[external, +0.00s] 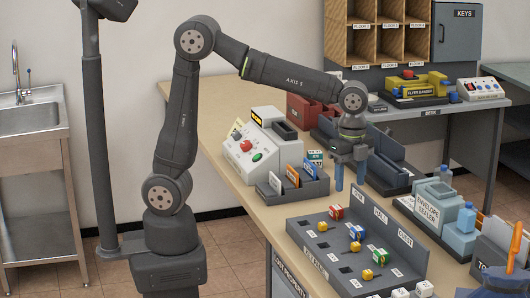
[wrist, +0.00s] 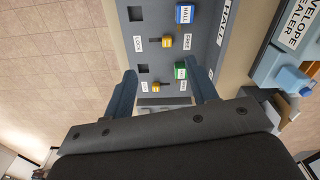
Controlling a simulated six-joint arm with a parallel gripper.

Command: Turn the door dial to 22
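No dial marked for the door or with the number 22 can be made out in either view. My gripper (external: 350,186) hangs over the table in the external view, fingers pointing down, to the right of the card rack and behind the slotted grey board. In the wrist view my gripper (wrist: 161,76) has its two blue fingers well apart with nothing held between them. Beyond them lies the grey board (wrist: 158,23) with a yellow knob (wrist: 162,42), a blue block marked HALL (wrist: 185,14) and a green block (wrist: 181,71).
The slotted board (external: 310,228) fills the near table. A white console with red and green buttons (external: 250,150) and a card rack (external: 298,184) stand left of my gripper. The envelope sealer (external: 428,213) stands right. A yellow machine (external: 418,88) sits on the back desk.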

